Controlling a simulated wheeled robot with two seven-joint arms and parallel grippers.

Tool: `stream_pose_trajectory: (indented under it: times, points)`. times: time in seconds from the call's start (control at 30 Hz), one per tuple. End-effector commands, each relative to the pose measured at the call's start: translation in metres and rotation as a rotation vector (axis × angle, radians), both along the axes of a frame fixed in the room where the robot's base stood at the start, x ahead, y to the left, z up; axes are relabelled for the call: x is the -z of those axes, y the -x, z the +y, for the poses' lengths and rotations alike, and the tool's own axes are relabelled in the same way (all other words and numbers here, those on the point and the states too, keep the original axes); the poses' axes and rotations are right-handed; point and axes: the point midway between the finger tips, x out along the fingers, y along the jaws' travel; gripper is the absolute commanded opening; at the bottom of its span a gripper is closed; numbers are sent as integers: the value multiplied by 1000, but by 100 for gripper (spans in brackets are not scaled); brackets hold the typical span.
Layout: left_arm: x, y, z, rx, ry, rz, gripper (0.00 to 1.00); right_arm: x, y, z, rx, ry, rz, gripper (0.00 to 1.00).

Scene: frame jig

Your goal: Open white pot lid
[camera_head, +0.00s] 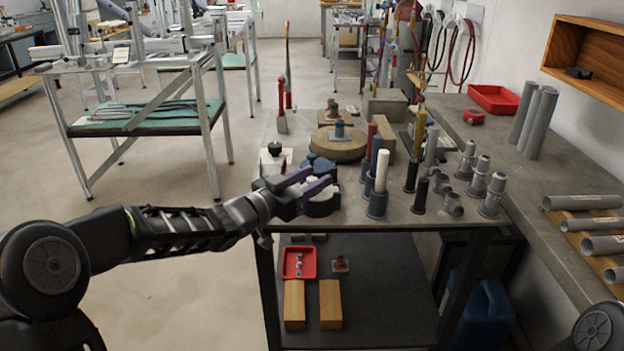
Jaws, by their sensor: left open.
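A small white pot-like object (266,161) with a black knob (274,149) on top stands at the left edge of the workbench, just behind my left gripper. I cannot tell where its lid ends and its body begins. My left gripper (308,182) has purple fingertips spread apart. It is over the bench's front left part, to the right of and nearer than the knob, and holds nothing I can see. Dark round parts with some white (320,204) are partly hidden under and beside it. My right gripper is out of view.
Upright coloured rods in dark holders, including a white one (382,172), stand right of my left gripper. Grey fittings (479,175) stand farther right. A round wooden board (337,150) lies behind. A lower shelf (380,300) carries a red tray (299,273) and wooden blocks. Open floor lies left.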

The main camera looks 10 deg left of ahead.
Motion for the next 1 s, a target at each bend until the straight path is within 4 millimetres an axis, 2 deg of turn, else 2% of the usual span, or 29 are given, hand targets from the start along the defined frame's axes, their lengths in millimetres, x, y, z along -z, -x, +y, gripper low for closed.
stream_pose_trajectory:
  times: [0.07, 0.57, 1.0]
  points:
    - [0, 0, 0, 0, 0, 0, 41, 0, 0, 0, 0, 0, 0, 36]
    - [0, 0, 0, 0, -1, 1, 0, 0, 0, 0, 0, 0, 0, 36]
    - [1, 0, 0, 0, -1, 1, 0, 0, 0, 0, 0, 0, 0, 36]
